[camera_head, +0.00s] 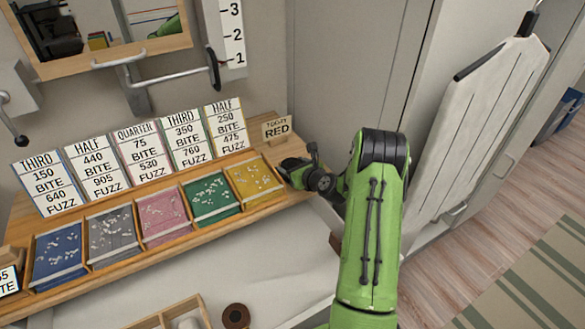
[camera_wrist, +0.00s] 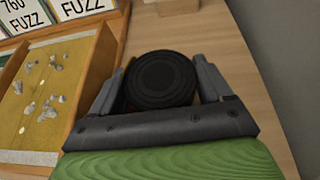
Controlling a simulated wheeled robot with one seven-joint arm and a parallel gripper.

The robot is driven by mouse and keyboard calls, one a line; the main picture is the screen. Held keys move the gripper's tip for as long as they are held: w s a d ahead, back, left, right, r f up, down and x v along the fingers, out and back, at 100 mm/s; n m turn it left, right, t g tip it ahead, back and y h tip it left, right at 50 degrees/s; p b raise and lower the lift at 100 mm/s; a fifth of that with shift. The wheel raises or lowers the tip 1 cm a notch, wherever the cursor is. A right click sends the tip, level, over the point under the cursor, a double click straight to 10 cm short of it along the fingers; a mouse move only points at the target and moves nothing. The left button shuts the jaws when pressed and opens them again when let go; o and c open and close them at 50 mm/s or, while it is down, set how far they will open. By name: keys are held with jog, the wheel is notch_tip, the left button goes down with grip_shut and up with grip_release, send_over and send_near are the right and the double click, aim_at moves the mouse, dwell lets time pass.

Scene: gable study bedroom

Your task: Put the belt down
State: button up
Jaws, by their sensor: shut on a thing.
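The belt (camera_wrist: 163,78) is a tight black roll, seen from its coiled end in the wrist view. My gripper (camera_wrist: 163,72) is shut on it, with one dark finger on each side. In the head view, my gripper (camera_head: 300,172) is at the right end of the wooden shelf (camera_head: 262,206), beside the yellow tray. The belt is hard to tell apart from the dark fingers there. The bare wood lies behind the roll in the wrist view; I cannot tell whether the belt touches it.
The yellow tray (camera_head: 254,178) with small bits is just left of my gripper. A small sign reading RED (camera_head: 276,128) stands behind it. Several number cards (camera_head: 184,148) line the back. A white ironing board (camera_head: 480,120) hangs at right. Bare wood shows around the belt.

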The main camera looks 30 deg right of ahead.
jog(key=o, duration=0.9)
jog(key=shift+f, duration=0.15)
